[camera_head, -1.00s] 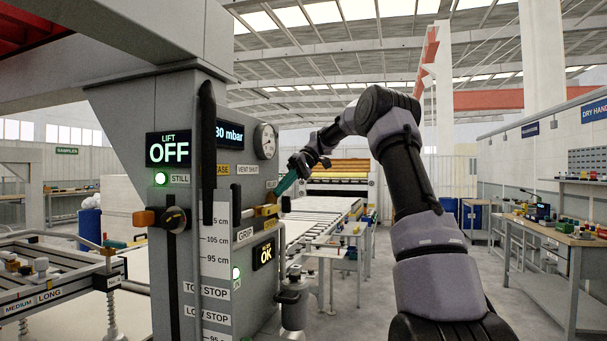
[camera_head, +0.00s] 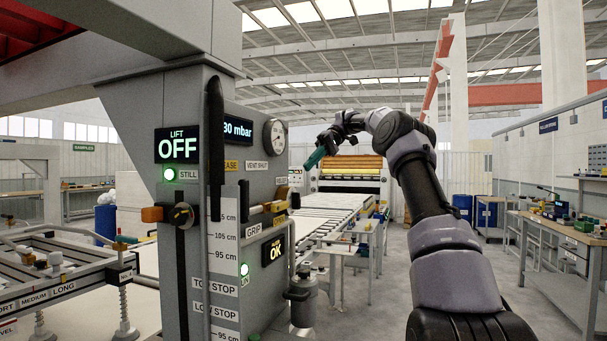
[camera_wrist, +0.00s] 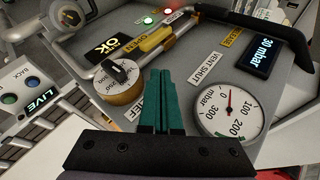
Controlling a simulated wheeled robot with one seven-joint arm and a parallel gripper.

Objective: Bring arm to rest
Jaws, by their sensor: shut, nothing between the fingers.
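My gripper (camera_head: 314,158) is in the air to the right of the grey control column (camera_head: 222,262), apart from it in the head view. Its green fingers are together and hold nothing. In the wrist view the closed fingers (camera_wrist: 162,100) point towards the column's panel, between a brass knob (camera_wrist: 122,90) and the round pressure gauge (camera_wrist: 230,107). My arm is raised and bent, reaching in from the lower right of the head view.
The lift display (camera_head: 178,146) reads OFF, with a green lamp below. A yellow-ended lever (camera_head: 276,206) sticks out from the column's side. The suction frame (camera_head: 60,282) is at left. A roller conveyor (camera_head: 335,222) runs behind; a workbench (camera_head: 560,232) stands right.

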